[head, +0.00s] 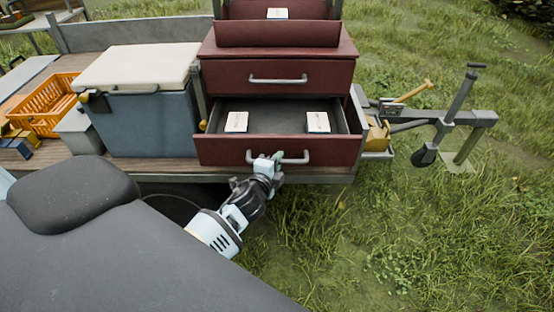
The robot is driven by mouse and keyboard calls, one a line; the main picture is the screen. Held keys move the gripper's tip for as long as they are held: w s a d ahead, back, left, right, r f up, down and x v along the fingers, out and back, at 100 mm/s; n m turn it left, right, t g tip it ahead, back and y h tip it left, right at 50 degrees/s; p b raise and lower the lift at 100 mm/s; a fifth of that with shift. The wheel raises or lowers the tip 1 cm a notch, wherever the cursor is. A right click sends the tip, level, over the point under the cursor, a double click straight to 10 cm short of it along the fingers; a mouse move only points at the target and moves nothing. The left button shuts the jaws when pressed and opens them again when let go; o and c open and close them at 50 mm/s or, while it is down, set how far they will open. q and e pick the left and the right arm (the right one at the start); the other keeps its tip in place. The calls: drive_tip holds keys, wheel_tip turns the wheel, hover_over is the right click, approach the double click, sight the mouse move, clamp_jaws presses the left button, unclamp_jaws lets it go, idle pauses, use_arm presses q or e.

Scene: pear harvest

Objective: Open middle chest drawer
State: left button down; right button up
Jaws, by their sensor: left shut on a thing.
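A dark red chest (345,46) stands on a trailer bed. One drawer front with a grey bar handle (278,79) is shut. Below it another drawer (215,151) is pulled out, showing its dark inside with two white packets, one on the left (237,122) and one on the right (317,122). My left gripper (274,159) is shut on this open drawer's handle (295,160), near its left half. The fingertips partly hide the handle. My right gripper is not in view.
A blue cooler (150,125) with a white lid stands left of the chest. An orange crate (45,105) is farther left. A trailer hitch (450,118) sticks out at right. Grass is open in front and right. Another white packet (277,13) lies in the chest's top part.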

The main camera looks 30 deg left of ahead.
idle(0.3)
use_arm(q)
drive_tip(key=c, duration=1.4)
unclamp_jaws()
drive_tip(key=v, duration=0.8)
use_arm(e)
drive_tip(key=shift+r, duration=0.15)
use_arm(q)
drive_tip(key=shift+w, duration=0.1)
drive_tip(key=s+d+f+n+g+h, duration=0.1)
drive_tip(key=s+d+f+n+g, duration=0.1)
drive_tip(key=s, duration=0.8)
drive_tip(key=s+d+f+n+g+h+p, duration=0.1)
drive_tip(key=s+d+f+n, duration=0.4)
drive_tip(key=s, duration=0.6)
drive_tip(key=s+d+f+n+g+h, duration=0.2)
drive_tip(key=s+f+n, duration=0.4)
drive_tip(key=s+f, duration=0.3)
drive_tip(key=shift+s+d+g+h+p, duration=0.35)
drive_tip(key=shift+s+d+g, duration=0.35)
drive_tip(key=shift+g, duration=0.3)
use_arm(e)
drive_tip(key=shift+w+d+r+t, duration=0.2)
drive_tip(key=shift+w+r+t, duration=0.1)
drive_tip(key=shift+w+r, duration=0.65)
